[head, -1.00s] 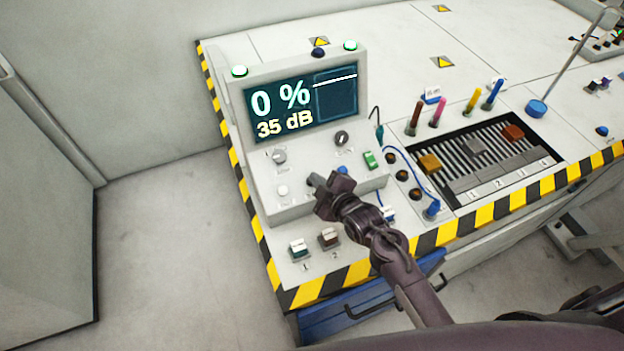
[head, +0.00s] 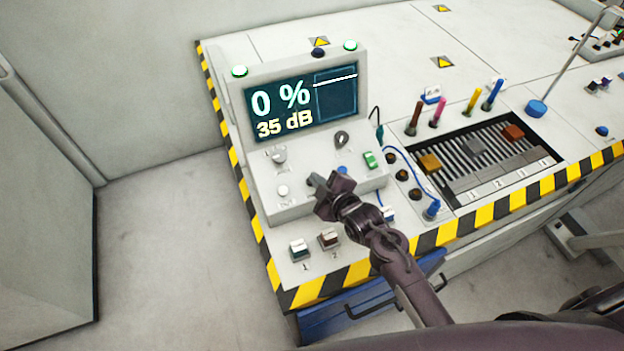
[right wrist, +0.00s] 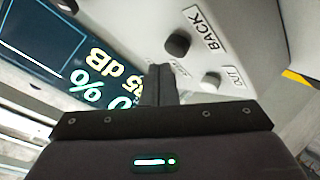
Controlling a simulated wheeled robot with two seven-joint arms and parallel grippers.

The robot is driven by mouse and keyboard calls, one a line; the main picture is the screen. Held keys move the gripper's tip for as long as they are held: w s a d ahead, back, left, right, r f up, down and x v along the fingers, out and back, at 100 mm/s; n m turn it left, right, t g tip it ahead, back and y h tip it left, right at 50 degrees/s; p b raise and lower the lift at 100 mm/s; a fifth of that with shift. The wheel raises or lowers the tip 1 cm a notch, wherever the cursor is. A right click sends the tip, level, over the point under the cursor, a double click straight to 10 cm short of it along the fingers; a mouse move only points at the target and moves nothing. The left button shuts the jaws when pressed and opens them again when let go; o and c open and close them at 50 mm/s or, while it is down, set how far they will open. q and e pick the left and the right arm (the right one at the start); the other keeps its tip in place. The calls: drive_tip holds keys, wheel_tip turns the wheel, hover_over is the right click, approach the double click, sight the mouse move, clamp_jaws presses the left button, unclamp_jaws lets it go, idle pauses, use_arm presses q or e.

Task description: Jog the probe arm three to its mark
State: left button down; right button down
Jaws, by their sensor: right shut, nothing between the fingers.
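The grey console (head: 259,190) has a screen (head: 300,105) reading "0 %" and "35 dB"; the screen also shows in the right wrist view (right wrist: 45,45). My right gripper (head: 316,180) is shut and empty at the console's sloped face, among its knobs and buttons. In the right wrist view its closed fingers (right wrist: 162,84) are close to a dark knob (right wrist: 178,43) by the word "BACK"; contact cannot be told. Two small switches, marked 1 (head: 299,249) and 2 (head: 328,238), sit on the ledge. A blue-white switch (head: 388,214) is beside my arm. No probe arm can be made out for certain.
To the right, a dark ribbed tray (head: 455,160) holds orange, grey and red-brown blocks. Coloured upright handles (head: 473,102) stand behind it. A blue cable (head: 410,160) loops beside the console. Yellow-black striping (head: 450,233) marks the bench edge.

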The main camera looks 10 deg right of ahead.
drive_tip(key=shift+f, duration=0.15)
drive_tip(key=shift+w+f, duration=0.2)
drive_tip(key=shift+f, duration=0.05)
drive_tip(key=shift+w+f+b, duration=0.15)
drive_tip(key=shift+f+b, duration=0.35)
drive_tip(key=shift+b, duration=0.1)
idle(1.8)
drive_tip(key=shift+r, duration=0.1)
idle(2.6)
drive_tip(key=shift+s+r+p, duration=0.35)
drive_tip(key=shift+r+p, duration=0.45)
drive_tip(key=shift+p, duration=0.25)
drive_tip(key=shift+s+r+p, duration=0.15)
drive_tip(key=shift+r+p, duration=0.4)
drive_tip(key=shift+p, duration=0.1)
drive_tip(key=r+p, duration=0.1)
drive_tip(key=s+r+p, duration=0.1)
drive_tip(key=r+p, duration=0.1)
drive_tip(key=p, duration=0.1)
drive_tip(key=shift+s+d+r, duration=0.25)
drive_tip(key=shift+s, duration=0.15)
